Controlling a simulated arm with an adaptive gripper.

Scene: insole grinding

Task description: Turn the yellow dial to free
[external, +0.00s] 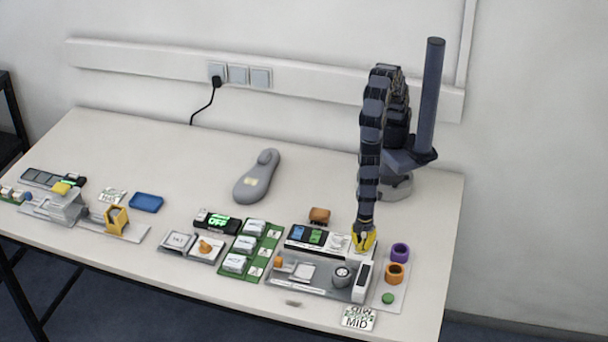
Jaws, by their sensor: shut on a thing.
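My gripper (363,243) points down at the right-hand device, at the back of its grey base (318,277). It is shut on a yellow part, which I take to be the yellow dial (369,239). The fingers and the dial overlap at this size, so the dial's marking and its turned position cannot be read. A card (358,319) at the table's front edge reads "MID".
Close by are a grey round knob (342,275), a white upright block (362,281), purple (400,252) and orange (396,273) rings and a green button (387,298). A display (217,221) reads "OFF". The back of the table is mostly clear around a grey insole-shaped thing (257,176).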

